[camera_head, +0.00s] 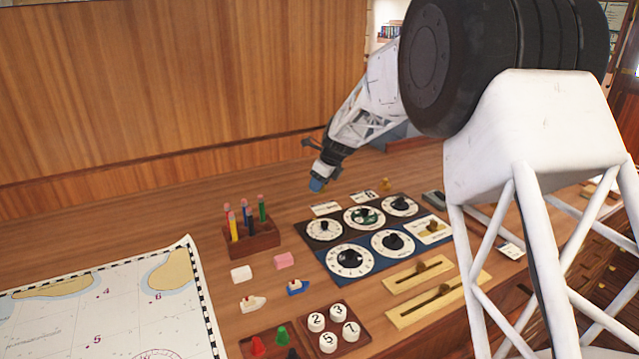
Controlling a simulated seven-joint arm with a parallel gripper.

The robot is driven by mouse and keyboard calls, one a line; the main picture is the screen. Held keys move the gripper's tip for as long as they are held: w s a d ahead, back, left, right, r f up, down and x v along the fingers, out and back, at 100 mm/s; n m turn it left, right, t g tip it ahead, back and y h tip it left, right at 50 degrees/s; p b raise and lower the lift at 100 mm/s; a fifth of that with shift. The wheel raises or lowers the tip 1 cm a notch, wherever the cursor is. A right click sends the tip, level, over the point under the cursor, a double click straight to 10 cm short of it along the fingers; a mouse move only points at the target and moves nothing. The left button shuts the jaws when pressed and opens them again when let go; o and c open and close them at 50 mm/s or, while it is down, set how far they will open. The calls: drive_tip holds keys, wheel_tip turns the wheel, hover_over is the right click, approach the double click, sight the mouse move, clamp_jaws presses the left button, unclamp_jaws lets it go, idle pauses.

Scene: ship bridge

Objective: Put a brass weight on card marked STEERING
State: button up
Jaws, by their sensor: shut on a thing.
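My gripper (318,178) points down above the wood desk, behind the dial panel and left of its back cards. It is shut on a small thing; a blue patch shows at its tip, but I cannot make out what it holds. A small brass weight (385,184) stands on the desk behind the panel, near a white card (360,197). Another white card (326,209) lies left of that one. A third card (436,237) lies at the panel's right side with a brass-coloured piece (432,225) on it. The cards' lettering is too small to read.
A dark and blue panel (318,247) holds several dials. A pencil block (251,238), erasers, toy boats and a tray of numbered discs (333,327) stand left and in front. Brass sliders (420,273) lie nearer right. A chart (120,310) covers the left. My arm hides the right.

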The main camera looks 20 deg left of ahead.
sight(316, 208)
drive_tip(key=shift+f, duration=0.2)
drive_tip(key=shift+f, duration=2.85)
drive_tip(key=shift+f, duration=0.4)
drive_tip(key=o, duration=1.1)
drive_tip(key=shift+o, duration=0.2)
drive_tip(key=v, duration=0.7)
drive_tip(key=shift+r, duration=0.35)
drive_tip(key=shift+d, duration=0.15)
